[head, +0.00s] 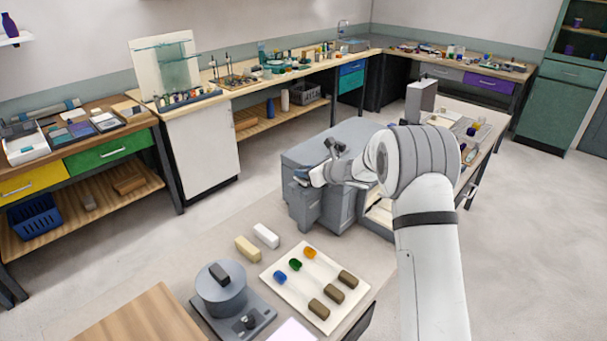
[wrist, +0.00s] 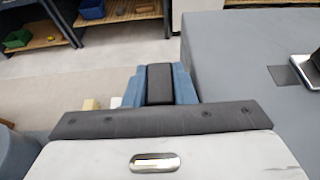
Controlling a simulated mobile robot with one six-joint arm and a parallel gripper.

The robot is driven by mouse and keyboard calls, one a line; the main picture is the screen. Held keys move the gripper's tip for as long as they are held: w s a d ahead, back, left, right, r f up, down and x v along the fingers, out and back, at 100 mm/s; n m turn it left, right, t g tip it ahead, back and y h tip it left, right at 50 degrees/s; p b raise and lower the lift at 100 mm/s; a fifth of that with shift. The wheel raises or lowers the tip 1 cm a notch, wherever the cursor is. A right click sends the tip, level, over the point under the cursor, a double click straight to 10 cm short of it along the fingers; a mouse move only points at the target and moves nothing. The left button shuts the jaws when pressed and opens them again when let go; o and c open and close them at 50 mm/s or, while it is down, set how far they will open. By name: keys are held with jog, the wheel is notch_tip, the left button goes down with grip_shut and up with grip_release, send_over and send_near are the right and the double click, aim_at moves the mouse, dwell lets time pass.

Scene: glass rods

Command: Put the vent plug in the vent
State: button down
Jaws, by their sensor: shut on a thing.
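My gripper (head: 303,177) is at the near left side of the grey boxy unit (head: 326,150), around the height of its top. In the wrist view, its blue fingers are shut on a dark grey block (wrist: 160,84), which looks like the vent plug. The block's far end and underside are hidden. The top of the grey unit (wrist: 235,60) is to the right in the wrist view. On it is a flat dark square (wrist: 285,75), perhaps the vent, beside a pale metal piece (wrist: 304,72). The held block is apart from that square.
A tray (head: 282,281) with coloured pieces and brown blocks lies on the near bench, beside a grey round device (head: 221,294), a white block (head: 266,235) and a cream block (head: 247,249). My arm covers part of the bench behind. Floor left of the unit is clear.

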jog(key=shift+f, duration=0.8)
jog(key=shift+f, duration=0.2)
jog(key=c, duration=1.5)
grip_release()
